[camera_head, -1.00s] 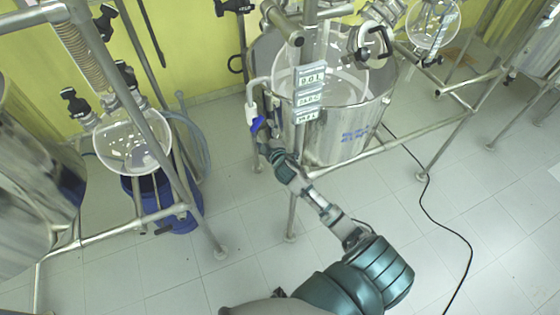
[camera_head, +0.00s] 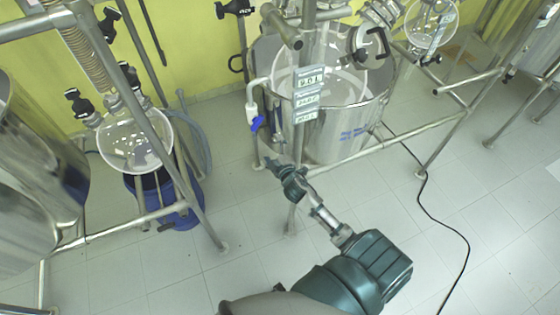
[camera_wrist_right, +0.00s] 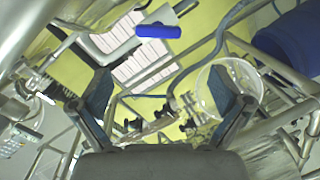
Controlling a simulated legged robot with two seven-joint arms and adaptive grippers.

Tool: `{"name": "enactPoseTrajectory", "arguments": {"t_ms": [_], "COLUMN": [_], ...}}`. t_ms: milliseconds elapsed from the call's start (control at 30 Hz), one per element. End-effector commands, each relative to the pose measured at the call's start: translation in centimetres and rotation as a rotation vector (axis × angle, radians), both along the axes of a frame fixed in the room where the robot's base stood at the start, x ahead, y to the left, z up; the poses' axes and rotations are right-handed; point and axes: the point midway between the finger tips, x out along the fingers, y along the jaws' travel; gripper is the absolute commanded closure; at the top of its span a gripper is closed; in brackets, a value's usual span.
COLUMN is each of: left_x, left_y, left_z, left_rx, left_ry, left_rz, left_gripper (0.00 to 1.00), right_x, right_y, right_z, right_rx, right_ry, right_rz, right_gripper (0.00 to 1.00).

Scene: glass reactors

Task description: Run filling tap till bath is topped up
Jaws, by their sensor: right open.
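The steel bath (camera_head: 335,135) stands at the upper middle of the head view, with a clear glass vessel inside it. The filling tap is a white pipe (camera_head: 252,95) at the bath's left side with a blue handle (camera_head: 257,123). In the right wrist view the blue handle (camera_wrist_right: 158,31) lies crosswise, above and beyond the fingertips. My right gripper (camera_head: 272,160) is just below the handle, apart from it. In the wrist view its fingers (camera_wrist_right: 160,95) are spread with nothing between them. The water level is hard to make out. My left gripper is not in view.
Display labels (camera_head: 309,92) hang on the frame before the bath. A frame leg stands close to my right arm. A glass flask (camera_head: 135,140) above a blue bucket (camera_head: 165,200) stands at left. A black cable (camera_head: 440,225) lies on the floor at right.

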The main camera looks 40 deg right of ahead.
Motion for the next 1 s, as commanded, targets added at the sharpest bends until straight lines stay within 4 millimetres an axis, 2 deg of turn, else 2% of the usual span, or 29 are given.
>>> {"name": "enactPoseTrajectory", "arguments": {"t_ms": [700,1000], "left_x": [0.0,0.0], "left_y": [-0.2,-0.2], "left_z": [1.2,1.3], "left_rx": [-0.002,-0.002], "left_ry": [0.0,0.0], "left_rz": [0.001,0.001], "left_gripper": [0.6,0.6], "right_x": [-5.5,-6.6], "right_y": [1.3,1.6], "right_z": [0.0,0.1], "right_rx": [0.001,0.0], "right_ry": [0.001,-0.001], "right_rz": [0.0,-0.001], "right_gripper": [0.0,0.0]}}
